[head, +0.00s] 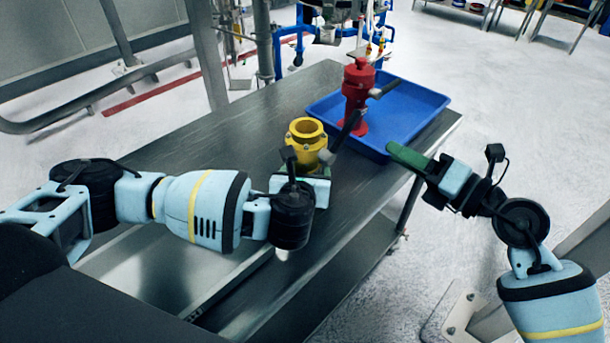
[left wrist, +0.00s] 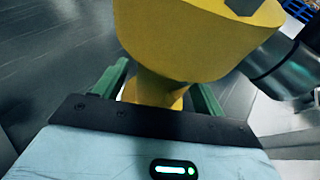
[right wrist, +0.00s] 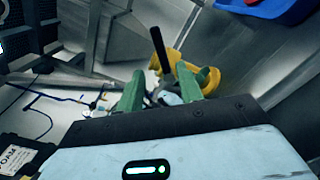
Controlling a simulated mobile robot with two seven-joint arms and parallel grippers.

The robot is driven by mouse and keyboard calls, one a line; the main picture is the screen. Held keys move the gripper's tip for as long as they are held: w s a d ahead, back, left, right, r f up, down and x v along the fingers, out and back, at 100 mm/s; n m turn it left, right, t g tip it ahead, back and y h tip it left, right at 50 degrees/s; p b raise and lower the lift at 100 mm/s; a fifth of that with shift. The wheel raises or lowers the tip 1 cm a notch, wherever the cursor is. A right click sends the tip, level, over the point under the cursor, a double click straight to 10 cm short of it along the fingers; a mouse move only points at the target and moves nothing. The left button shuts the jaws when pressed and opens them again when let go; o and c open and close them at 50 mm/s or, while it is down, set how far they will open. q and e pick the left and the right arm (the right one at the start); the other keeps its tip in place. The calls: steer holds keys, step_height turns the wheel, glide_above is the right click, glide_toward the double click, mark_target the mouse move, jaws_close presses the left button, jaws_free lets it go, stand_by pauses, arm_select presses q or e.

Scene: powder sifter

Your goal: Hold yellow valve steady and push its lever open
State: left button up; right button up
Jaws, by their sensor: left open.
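The yellow valve (head: 306,138) stands upright on the dark metal table, its round opening facing up. Its dark lever (head: 346,130) slants up and to the right from its side; it also shows in the right wrist view (right wrist: 160,48). My left gripper (head: 310,174) is at the valve's near side. In the left wrist view its green fingers lie on either side of the valve's narrow lower part (left wrist: 150,92), open; contact cannot be told. My right gripper (head: 412,160) is in the air right of the table, apart from the lever, its fingers spread and empty.
A red valve (head: 357,95) with its own lever stands in a blue tray (head: 420,103) at the table's back right. The table (head: 200,140) is bare left of the yellow valve. Metal rails and a blue frame stand behind.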

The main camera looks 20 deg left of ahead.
arm_select(q)
steer(key=shift+c, duration=0.4)
steer(key=c, duration=1.4)
jaws_close()
arm_select(e)
steer(key=c, duration=0.3)
steer(key=shift+s+a+m, duration=0.15)
steer(key=shift+m, duration=0.85)
jaws_close()
steer(key=m+g+y, duration=0.1)
steer(key=m, duration=0.3)
steer(key=r+m+g+y, duration=0.1)
steer(key=m, duration=0.3)
steer(key=s+m+g+y, duration=0.1)
steer(key=m+y, duration=0.1)
steer(key=m, duration=0.2)
steer(key=shift+s+a+r+m, duration=0.1)
steer(key=shift+a+r+m, duration=0.05)
steer(key=shift+r+m, duration=0.15)
